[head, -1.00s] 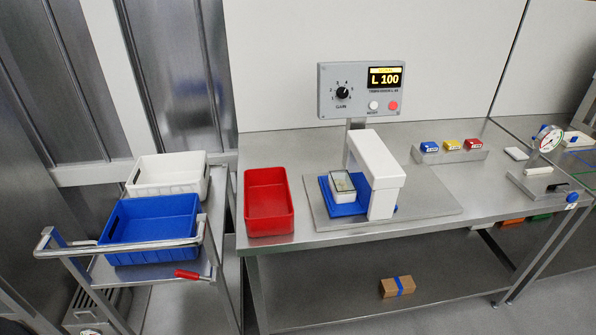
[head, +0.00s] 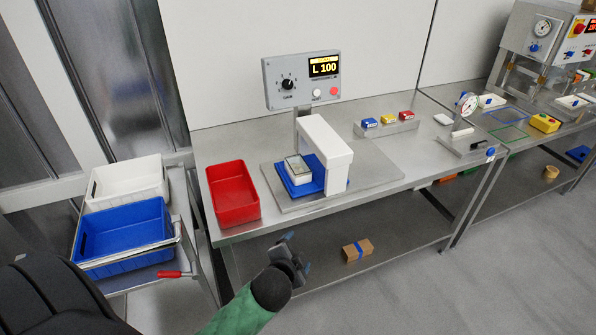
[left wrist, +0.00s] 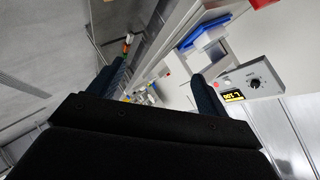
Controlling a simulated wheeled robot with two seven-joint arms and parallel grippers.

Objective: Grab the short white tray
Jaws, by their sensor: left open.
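A small short white tray (head: 298,169) with pale contents sits on a blue plate (head: 312,186) beside the white arch of a tester on the workbench. My left gripper (head: 297,254) is open and empty in front of the bench edge, below and in front of the tray, apart from it. In the left wrist view its two dark fingers (left wrist: 155,88) are spread with nothing between them. My right gripper is in neither view.
A red bin (head: 233,222) stands left of the tester. A cart at the left holds a white bin (head: 127,204) and a blue bin (head: 124,265). The white arch (head: 325,142) rises close beside the tray. A cardboard box (head: 357,250) lies on the lower shelf.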

